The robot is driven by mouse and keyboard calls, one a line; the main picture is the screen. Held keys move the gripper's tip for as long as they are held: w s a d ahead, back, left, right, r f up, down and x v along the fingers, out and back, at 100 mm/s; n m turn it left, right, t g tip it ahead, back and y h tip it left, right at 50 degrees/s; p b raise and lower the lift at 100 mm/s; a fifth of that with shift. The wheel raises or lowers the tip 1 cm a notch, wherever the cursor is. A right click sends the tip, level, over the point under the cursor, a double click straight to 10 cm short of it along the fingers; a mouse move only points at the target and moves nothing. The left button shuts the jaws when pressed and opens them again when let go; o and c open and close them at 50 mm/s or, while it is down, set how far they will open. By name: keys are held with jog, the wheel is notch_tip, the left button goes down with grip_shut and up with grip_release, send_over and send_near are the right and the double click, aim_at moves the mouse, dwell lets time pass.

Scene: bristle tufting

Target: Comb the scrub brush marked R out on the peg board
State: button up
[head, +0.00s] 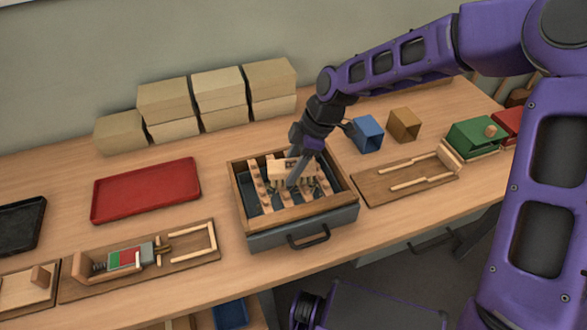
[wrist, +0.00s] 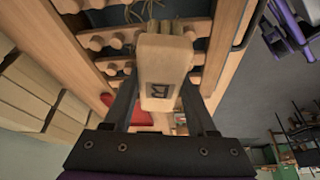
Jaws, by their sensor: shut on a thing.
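My gripper (head: 294,172) is shut on a pale wooden scrub brush (head: 283,167). In the wrist view the brush block (wrist: 164,62) sits between the two dark fingers, with a dark letter that looks like R on its near end. Tan bristle tufts (wrist: 160,27) extend from its far side. The peg board, a wooden frame (head: 239,196) with rows of wooden pegs, lies under the brush. Rounded pegs (wrist: 117,41) show close beside the bristles in the wrist view. The bristles are low among the pegs; whether they touch is hard to tell.
The peg board sits on a grey drawer unit with a dark handle (head: 308,238). A red tray (head: 146,190) and a clamp fixture board (head: 190,263) are to the left. Blue (head: 367,134) and brown boxes (head: 404,125) and a wooden board (head: 380,187) are to the right. Tan blocks (head: 165,97) stand behind.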

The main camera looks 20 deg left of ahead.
jog(key=shift+w+a, duration=2)
jog(key=shift+w, duration=0.45)
notch_tip(320, 180, up, 6)
jog(key=shift+f, duration=0.1)
